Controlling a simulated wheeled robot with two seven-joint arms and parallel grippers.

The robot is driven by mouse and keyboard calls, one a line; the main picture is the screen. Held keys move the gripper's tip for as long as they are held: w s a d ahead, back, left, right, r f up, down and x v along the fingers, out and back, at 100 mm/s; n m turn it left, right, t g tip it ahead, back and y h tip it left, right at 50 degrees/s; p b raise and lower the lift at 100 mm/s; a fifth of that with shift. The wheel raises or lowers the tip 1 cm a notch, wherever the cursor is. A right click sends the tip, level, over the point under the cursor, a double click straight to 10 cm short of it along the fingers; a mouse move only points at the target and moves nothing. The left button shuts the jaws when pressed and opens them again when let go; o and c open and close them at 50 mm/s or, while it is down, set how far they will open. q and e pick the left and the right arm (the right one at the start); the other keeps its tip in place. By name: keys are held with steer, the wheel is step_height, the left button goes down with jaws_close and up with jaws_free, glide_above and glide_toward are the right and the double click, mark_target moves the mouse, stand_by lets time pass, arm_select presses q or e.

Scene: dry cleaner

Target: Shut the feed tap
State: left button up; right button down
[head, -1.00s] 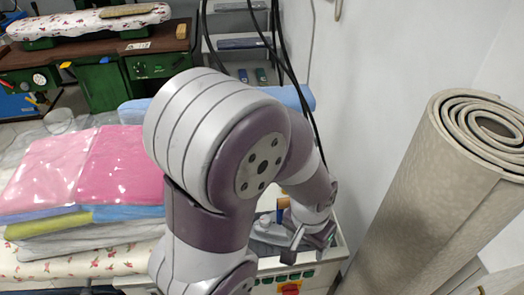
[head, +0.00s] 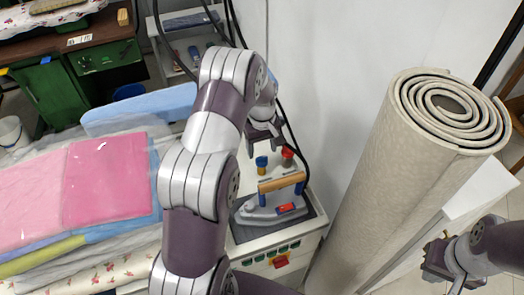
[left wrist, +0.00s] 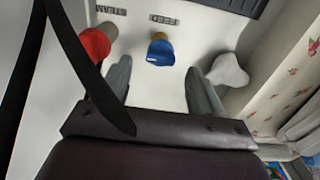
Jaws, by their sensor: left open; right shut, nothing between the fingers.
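The feed tap, with a blue handle on a brass-coloured base, stands on the white top of the ironing unit, in the head view (head: 262,164) and beside the FEED label in the left wrist view (left wrist: 161,50). My left gripper (head: 263,143) is open above and behind it. In the left wrist view the tap shows between the two finger lines, near the fingertips; I cannot tell whether they touch it. The red tap (head: 287,156) by the STEAM label is outside the fingers, to the left in the wrist view (left wrist: 95,43). My right gripper (head: 440,262) is shut and empty, far right.
An iron (head: 270,203) with a wooden handle rests on the unit in front of the taps. Black cables hang behind. Pink bagged laundry (head: 105,180) lies left, and a rolled carpet (head: 385,170) stands right. A dark strap crosses the left wrist view.

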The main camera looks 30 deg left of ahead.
mark_target(262, 157)
arm_select(q)
steer(key=shift+f, duration=1.75)
steer(key=c, duration=1.1)
steer(key=shift+o, duration=0.2)
steer(key=shift+n, duration=0.3)
steer(key=n, duration=0.3)
steer(key=shift+n, duration=0.4)
steer(key=n, duration=0.4)
steer(key=shift+r, duration=0.1)
steer(key=n, duration=0.5)
steer(key=shift+b, duration=0.35)
steer(key=n, duration=0.4)
steer(key=shift+a, duration=0.1)
steer(key=shift+n, duration=0.3)
